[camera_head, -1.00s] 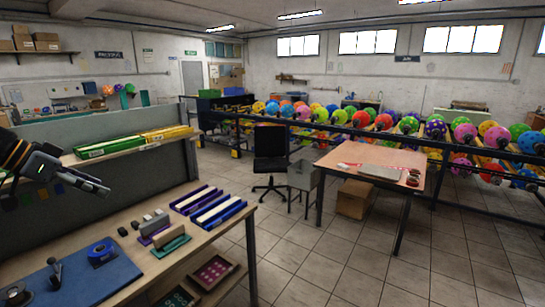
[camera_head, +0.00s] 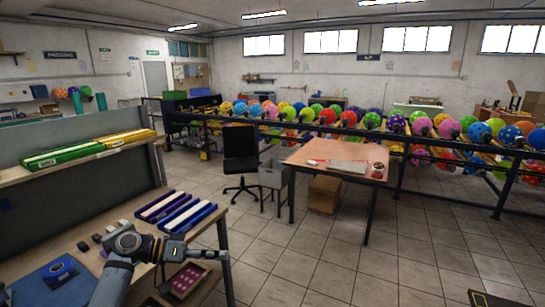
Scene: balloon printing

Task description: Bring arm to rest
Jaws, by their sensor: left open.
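My left arm (camera_head: 112,275) comes in from the bottom left, with its wrist raised over the near workbench (camera_head: 215,215). My left gripper (camera_head: 203,255) points right, near the bench's right end and above the lower shelf area. It is open, and I see nothing held in it. Whether it touches the bench cannot be told. My right gripper is not in view.
Blue-and-white trays (camera_head: 187,212) lie on the bench just behind my wrist, with a blue mat (camera_head: 40,285) at left. A low tray (camera_head: 187,280) sits below my gripper. A wooden table (camera_head: 330,155) stands beyond open tiled floor (camera_head: 350,260).

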